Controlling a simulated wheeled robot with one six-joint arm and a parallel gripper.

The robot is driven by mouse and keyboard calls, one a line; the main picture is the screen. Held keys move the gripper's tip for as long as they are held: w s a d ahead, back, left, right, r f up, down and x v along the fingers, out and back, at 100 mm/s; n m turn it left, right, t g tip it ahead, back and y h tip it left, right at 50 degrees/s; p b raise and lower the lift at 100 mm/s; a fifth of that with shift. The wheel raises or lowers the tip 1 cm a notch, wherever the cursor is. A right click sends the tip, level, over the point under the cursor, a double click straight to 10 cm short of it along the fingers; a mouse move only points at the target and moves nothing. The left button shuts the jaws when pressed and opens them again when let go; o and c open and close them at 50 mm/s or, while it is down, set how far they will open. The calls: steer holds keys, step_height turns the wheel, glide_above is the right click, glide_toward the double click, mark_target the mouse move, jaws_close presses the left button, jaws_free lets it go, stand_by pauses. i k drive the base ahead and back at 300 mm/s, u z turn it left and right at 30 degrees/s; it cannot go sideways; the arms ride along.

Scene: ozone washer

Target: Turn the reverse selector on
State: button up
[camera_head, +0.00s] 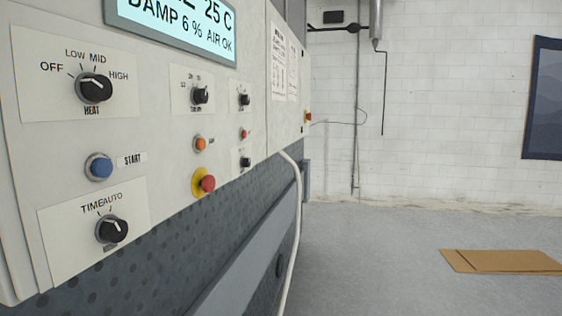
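A white control panel (150,150) of the washer runs along the left. It carries a heat knob (95,87) marked OFF, LOW, MID, HIGH and a TIME/AUTO knob (112,229). A middle black knob (200,95) and two smaller black selectors, an upper one (244,99) and a lower one (245,162), sit further right. The labels of these three are too small to read, so I cannot tell which is the reverse selector or how it is set. My gripper is not in view.
The panel also has a blue START button (99,167), an orange button (200,144), a small red button (243,134) and a red emergency stop (205,183). A white hose (297,215) hangs beside the machine. Flat cardboard (500,262) lies on otherwise open floor at right.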

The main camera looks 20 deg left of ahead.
mark_target(245, 163)
steer(key=u, duration=0.15)
steer(key=i, duration=0.65)
steer(key=u, duration=0.8)
steer(key=i, duration=0.6)
steer(key=u, duration=0.5)
